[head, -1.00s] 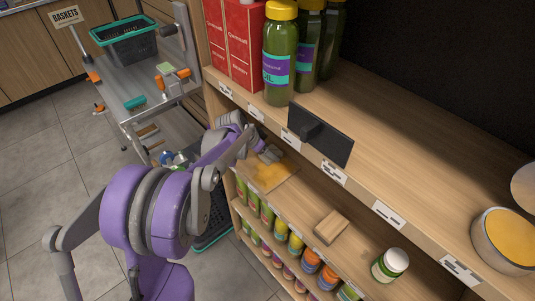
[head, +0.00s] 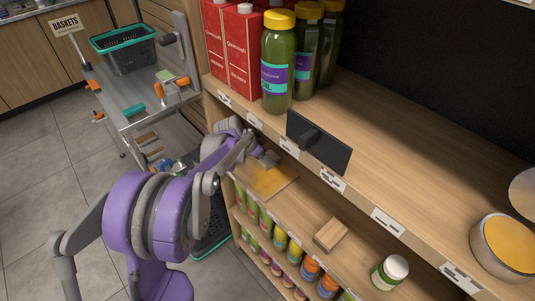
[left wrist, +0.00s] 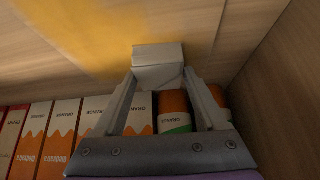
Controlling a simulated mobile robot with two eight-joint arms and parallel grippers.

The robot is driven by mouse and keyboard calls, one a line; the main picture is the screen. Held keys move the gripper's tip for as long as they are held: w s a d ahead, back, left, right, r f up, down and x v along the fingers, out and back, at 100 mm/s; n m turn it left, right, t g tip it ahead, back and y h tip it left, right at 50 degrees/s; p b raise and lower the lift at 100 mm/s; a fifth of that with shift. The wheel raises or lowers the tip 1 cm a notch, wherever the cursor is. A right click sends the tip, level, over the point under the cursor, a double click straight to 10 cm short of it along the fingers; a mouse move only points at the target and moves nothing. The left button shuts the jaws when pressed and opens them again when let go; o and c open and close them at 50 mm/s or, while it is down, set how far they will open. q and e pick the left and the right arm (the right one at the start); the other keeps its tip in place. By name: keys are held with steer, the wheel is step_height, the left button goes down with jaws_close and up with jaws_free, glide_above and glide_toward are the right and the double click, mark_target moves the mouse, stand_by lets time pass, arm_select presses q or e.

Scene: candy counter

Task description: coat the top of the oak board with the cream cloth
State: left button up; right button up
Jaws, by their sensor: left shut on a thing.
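The oak board (head: 287,184) lies on the shelf below the top one, with an orange-yellow coating (head: 266,184) over much of its upper face. The coated face also shows in the left wrist view (left wrist: 100,25). My left gripper (head: 265,161) reaches under the upper shelf to the board's far part. In the left wrist view its two fingers (left wrist: 158,78) are shut on the cream cloth (left wrist: 158,54), a pale folded pad at the edge of the coating. I cannot tell whether the pad presses on the board. My right gripper is not in view.
A wooden block (head: 331,234) and a white-lidded jar (head: 389,272) stand to the right on the same shelf. The upper shelf's front, with a black panel (head: 319,143), overhangs the arm. An open tin of orange-yellow stuff (head: 504,246) stands on top. Orange-printed cartons (left wrist: 65,125) line the wrist view.

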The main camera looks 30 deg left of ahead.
mark_target(261, 162)
arm_select(q)
steer(key=shift+s+d, duration=0.3)
steer(key=shift+s, duration=1.4)
steer(key=shift+s+d, duration=0.35)
steer(key=shift+s, duration=1.35)
steer(key=shift+s+d, duration=0.3)
steer(key=shift+s, duration=1.6)
steer(key=shift+w+a, duration=0.35)
steer(key=shift+w, duration=0.55)
steer(key=shift+w+a, duration=0.35)
steer(key=shift+w, duration=0.55)
steer(key=shift+w+a, duration=0.35)
steer(key=shift+w, duration=0.55)
steer(key=shift+w+a, duration=0.35)
steer(key=shift+w, duration=0.6)
steer(key=shift+w+a, duration=0.4)
steer(key=shift+w, duration=0.5)
steer(key=shift+w+a, duration=0.35)
steer(key=shift+w, duration=0.6)
steer(key=shift+s+d+f, duration=0.1)
steer(key=shift+s+d, duration=0.25)
steer(key=shift+s, duration=0.5)
steer(key=shift+s+d, duration=0.3)
steer(key=shift+s, duration=0.5)
steer(key=shift+s+d, duration=0.4)
steer(key=shift+s, duration=0.65)
steer(key=shift+s+d, duration=0.45)
steer(key=shift+s, duration=0.6)
steer(key=shift+s+d, duration=0.4)
steer(key=shift+s, duration=0.65)
